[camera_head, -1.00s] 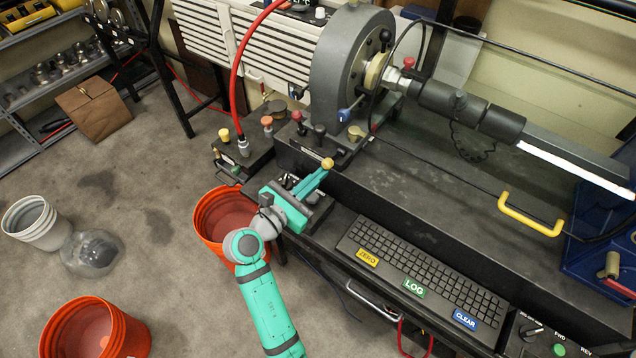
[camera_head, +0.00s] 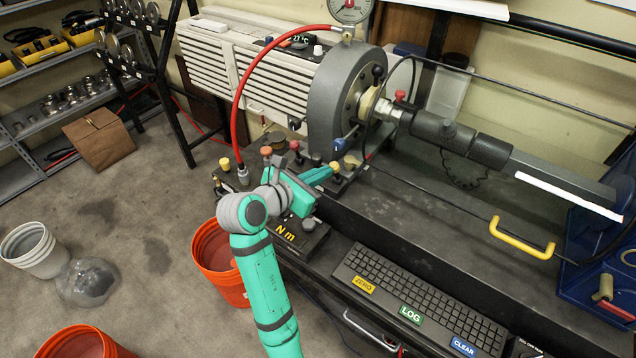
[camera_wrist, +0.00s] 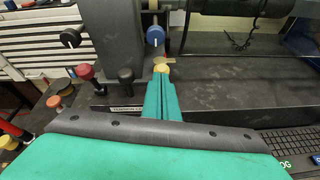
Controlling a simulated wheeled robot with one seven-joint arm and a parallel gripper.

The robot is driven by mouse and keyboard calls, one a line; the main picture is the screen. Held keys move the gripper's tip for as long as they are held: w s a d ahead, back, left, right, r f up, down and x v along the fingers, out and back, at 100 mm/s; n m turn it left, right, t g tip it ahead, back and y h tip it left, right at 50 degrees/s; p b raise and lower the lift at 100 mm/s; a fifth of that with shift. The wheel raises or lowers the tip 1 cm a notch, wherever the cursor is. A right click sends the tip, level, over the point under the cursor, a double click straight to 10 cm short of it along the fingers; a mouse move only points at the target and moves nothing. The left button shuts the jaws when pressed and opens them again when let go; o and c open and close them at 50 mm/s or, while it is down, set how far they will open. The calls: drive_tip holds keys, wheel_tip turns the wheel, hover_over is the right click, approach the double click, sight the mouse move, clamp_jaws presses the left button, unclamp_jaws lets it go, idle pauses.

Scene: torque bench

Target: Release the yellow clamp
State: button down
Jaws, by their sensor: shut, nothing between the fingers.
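A yellowish clamp knob (camera_head: 352,160) stands on the black bench at the foot of the grey round housing. In the wrist view its pale yellow top (camera_wrist: 160,60) shows just beyond my fingertips. My gripper (camera_head: 333,168) is shut, with green fingers and a yellow end. It points at the knob from the front left, very close to it. Nothing shows between the fingers. The fingertips (camera_wrist: 162,70) overlap the knob's lower part in the wrist view, so I cannot tell whether they touch it.
Blue (camera_head: 339,144), red (camera_head: 294,144), black (camera_head: 316,158) and orange (camera_head: 266,150) knobs stand close around. A red hose (camera_head: 240,105) arcs at the left. An "N m" box (camera_head: 290,232) lies below my gripper. A keyboard (camera_head: 420,300) lies at the front; the bench right of the knob is mostly clear.

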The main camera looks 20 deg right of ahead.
drive_tip(key=shift+w+d+r, duration=0.5)
drive_tip(key=shift+d+r, duration=0.3)
drive_tip(key=shift+d, duration=0.2)
drive_tip(key=shift+a, duration=0.1)
drive_tip(key=s+a+r, duration=0.4)
drive_tip(key=a+r, duration=0.4)
idle(0.7)
